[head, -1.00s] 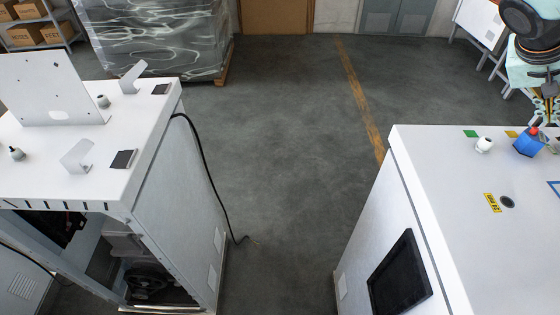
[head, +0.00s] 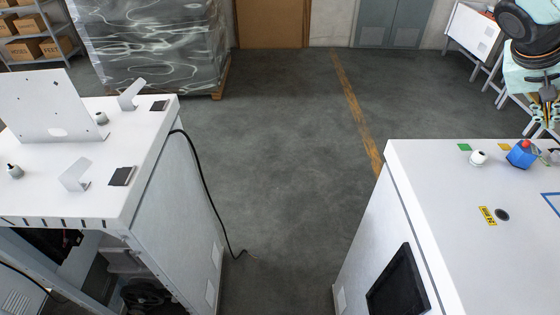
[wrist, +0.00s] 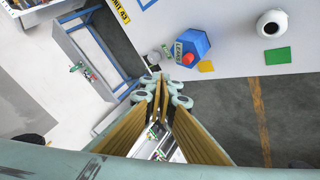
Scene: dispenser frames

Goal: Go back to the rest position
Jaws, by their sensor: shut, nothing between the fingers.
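My gripper (head: 546,122) hangs at the right edge of the head view, above the back of the right white counter. In the wrist view its fingertips (wrist: 163,82) meet with nothing held between them. A blue container with a red cap (head: 521,154) stands on the counter just left of and below the gripper in the head view. It also shows in the wrist view (wrist: 192,45), apart from the fingers. A white round object (head: 478,158) stands left of the blue container.
The right counter (head: 430,190) has green and yellow patches, a yellow label (head: 487,216) and a dark round hole (head: 502,215). A left white counter (head: 120,210) carries an upright panel and brackets. A black cable (head: 205,190) hangs beside it. Open floor (head: 290,180) lies between the counters.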

